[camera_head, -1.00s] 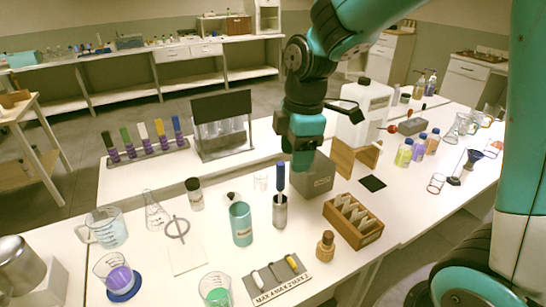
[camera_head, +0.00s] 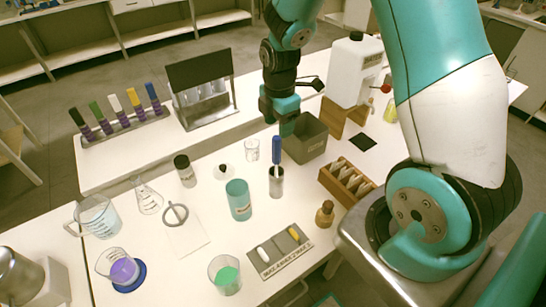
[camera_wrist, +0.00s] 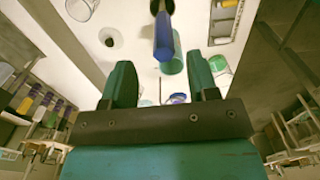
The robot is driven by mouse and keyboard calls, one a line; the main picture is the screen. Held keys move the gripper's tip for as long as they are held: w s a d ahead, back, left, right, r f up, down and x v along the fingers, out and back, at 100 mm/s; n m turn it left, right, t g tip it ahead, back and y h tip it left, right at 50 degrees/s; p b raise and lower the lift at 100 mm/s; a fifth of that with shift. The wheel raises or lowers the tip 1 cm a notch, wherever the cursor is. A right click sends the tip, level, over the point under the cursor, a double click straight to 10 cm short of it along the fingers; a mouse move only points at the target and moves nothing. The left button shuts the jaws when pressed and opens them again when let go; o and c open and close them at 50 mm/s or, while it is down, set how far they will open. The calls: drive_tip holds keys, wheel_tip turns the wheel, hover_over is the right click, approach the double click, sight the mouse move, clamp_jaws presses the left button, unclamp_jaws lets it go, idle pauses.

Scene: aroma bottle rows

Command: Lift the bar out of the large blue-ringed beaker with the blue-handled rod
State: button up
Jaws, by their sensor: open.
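The blue-ringed beaker (camera_head: 117,262) at the lower left holds purple liquid and rests on a blue disc. I cannot make out a bar in it. My gripper (camera_head: 280,122) hangs behind and above the rod in the head view, holding nothing. In the wrist view my gripper (camera_wrist: 161,80) has its two fingers spread, with the blue handle (camera_wrist: 163,38) beyond the gap between them, apart from both.
A teal cylinder (camera_head: 238,200) stands left of the cup. A grey bin (camera_head: 305,140) and wooden slotted box (camera_head: 347,180) are to the right. A green-liquid beaker (camera_head: 225,275) and a labelled tray (camera_head: 279,252) are in front. A bottle (camera_head: 185,170) stands at left.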

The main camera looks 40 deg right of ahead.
sight(277, 147)
wheel_tip(277, 147, down, 2)
drive_tip(key=shift+f, duration=0.2)
drive_tip(key=shift+s+a+f+p, duration=0.1)
drive_tip(key=shift+a+f+p, duration=0.1)
drive_tip(key=shift+f+p, duration=0.8)
drive_tip(key=shift+s+a+f+p, duration=0.15)
drive_tip(key=shift+f+p, duration=0.25)
drive_tip(key=shift+f, duration=1.2)
drive_tip(key=shift+w, duration=0.1)
drive_tip(key=c, duration=0.9)
